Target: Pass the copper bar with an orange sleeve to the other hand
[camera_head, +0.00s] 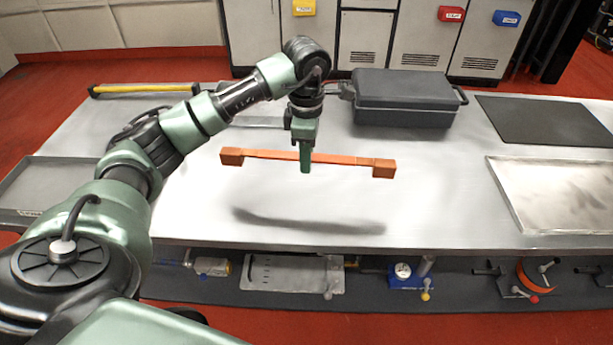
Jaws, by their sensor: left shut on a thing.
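The copper bar with an orange sleeve (340,159) is a long orange bar with brownish copper block ends. It hangs above the table, nearly level, its right end slightly lower, with its shadow on the table below it. My left gripper (305,160) is shut on the bar near its middle, a little left of centre, pointing down. The fingers hide a short stretch of the bar. My right gripper is not in view.
The pale table (430,205) is clear below and right of the bar. A dark case (405,98) stands behind it. A black mat (545,120) and a metal tray (555,190) lie at the right, a grey tray (50,172) at the left. A yellow-handled tool (150,88) lies at the back.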

